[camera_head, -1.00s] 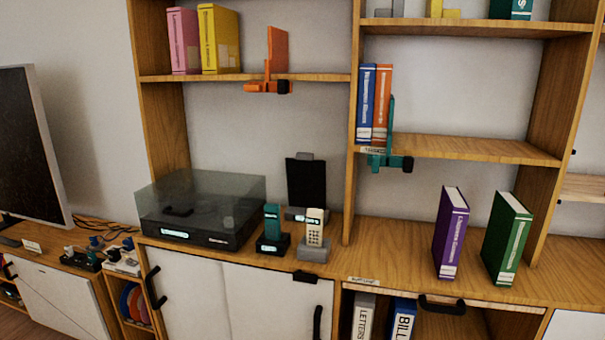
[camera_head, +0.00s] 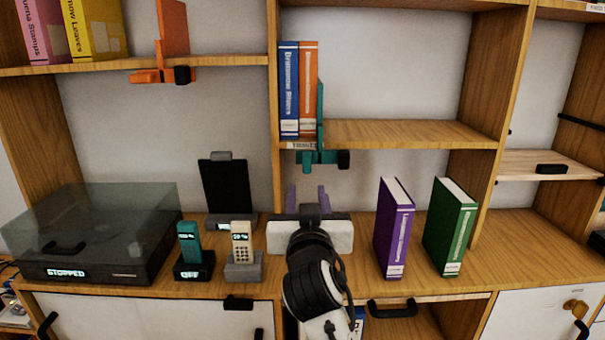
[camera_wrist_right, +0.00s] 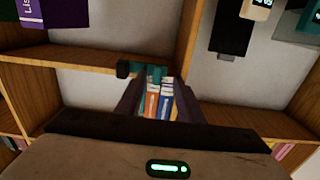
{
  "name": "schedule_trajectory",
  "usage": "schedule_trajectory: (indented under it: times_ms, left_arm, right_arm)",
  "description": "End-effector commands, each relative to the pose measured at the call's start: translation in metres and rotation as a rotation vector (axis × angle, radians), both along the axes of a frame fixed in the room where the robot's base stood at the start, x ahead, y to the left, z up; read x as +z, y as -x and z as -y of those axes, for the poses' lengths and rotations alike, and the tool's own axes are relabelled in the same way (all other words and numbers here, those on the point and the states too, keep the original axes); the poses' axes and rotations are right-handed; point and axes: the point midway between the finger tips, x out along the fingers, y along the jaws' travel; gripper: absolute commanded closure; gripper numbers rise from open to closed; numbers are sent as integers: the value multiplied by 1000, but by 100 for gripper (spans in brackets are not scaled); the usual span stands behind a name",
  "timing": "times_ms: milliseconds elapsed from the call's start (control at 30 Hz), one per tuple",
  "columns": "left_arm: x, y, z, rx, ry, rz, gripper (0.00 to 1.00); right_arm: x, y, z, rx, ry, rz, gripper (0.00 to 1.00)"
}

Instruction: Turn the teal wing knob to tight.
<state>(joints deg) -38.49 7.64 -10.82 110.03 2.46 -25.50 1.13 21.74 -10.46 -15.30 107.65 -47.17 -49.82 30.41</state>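A teal bookend clamp (camera_head: 320,157) grips the front edge of the middle shelf, its upright plate beside an orange book. A dark knob (camera_head: 343,160) sticks out at its right end; its wings and any tight mark are too small to make out. My right gripper (camera_head: 307,192) is open and empty, below and slightly left of the clamp, apart from it. In the right wrist view, which looks upside down, the teal clamp (camera_wrist_right: 152,72) and dark knob (camera_wrist_right: 122,69) show beyond the two parted fingers (camera_wrist_right: 158,92). My left gripper is not in view.
A similar orange clamp (camera_head: 155,75) sits on the upper left shelf. A purple book (camera_head: 394,228) and a green book (camera_head: 450,226) stand on the counter right of my arm. Two phones (camera_head: 189,243) (camera_head: 241,243) and a turntable (camera_head: 100,235) stand left.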

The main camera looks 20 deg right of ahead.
Motion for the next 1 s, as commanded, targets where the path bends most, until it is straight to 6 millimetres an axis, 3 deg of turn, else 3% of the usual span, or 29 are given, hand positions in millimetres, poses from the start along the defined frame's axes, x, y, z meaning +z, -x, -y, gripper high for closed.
schedule_trajectory:
  times_ms: [300, 500, 933, 1000]
  left_arm:
    - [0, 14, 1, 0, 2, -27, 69]
    - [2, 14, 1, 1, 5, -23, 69]
    - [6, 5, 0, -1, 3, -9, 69]
    - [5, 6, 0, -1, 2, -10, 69]
  right_arm:
    - [2, -56, 18, -1, 5, 0, 66]
    - [0, -80, 24, -1, 3, -1, 66]
    - [-1, -89, 27, 0, 1, 0, 66]
    - [-1, -88, 27, 0, 1, 0, 77]
